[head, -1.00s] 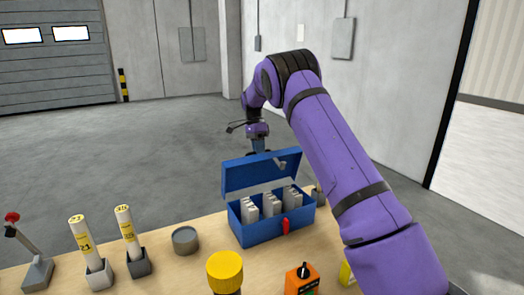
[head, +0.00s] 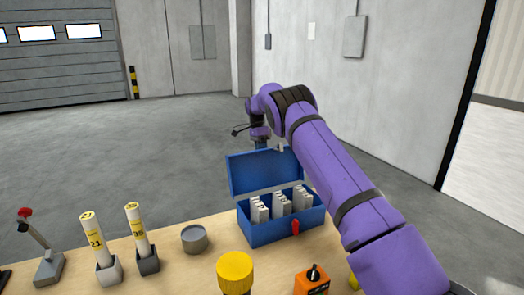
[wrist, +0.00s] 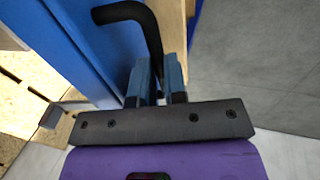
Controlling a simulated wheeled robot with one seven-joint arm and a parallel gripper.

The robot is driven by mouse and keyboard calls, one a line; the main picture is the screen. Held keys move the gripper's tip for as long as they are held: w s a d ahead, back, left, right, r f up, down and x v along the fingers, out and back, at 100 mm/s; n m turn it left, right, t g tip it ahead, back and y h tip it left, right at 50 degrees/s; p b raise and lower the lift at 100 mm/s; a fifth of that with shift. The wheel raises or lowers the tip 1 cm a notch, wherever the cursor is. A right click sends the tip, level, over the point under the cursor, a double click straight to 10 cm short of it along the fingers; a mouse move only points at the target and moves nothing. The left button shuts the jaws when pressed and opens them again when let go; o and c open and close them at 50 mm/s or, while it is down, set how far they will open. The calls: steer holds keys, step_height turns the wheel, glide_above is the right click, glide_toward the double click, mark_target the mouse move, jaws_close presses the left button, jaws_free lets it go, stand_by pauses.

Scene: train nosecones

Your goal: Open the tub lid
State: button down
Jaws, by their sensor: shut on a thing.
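The blue tub (head: 275,233) stands on the wooden table with its front toward me and a red catch (head: 295,226) on the front. Its blue lid (head: 258,172) is up, leaning back at the rear edge, so the inside shows. Several white-grey cards (head: 280,203) stand in rows inside. My gripper (head: 262,143) is behind the lid's top edge, its fingertips hidden there in the head view. In the wrist view my gripper (wrist: 157,85) is shut on a bent black handle (wrist: 148,28) beside the blue lid surface (wrist: 85,45).
On the table are a grey round tin (head: 194,239), two labelled tubes in holders (head: 141,240), a red-knobbed lever (head: 45,262), a yellow-capped thing (head: 235,272) and an orange switch box (head: 312,280). Open floor lies behind the table.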

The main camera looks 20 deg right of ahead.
steer(key=c, duration=1.2)
jaws_free()
steer(key=shift+o, duration=0.2)
steer(key=v, duration=0.7)
steer(key=shift+r, duration=0.25)
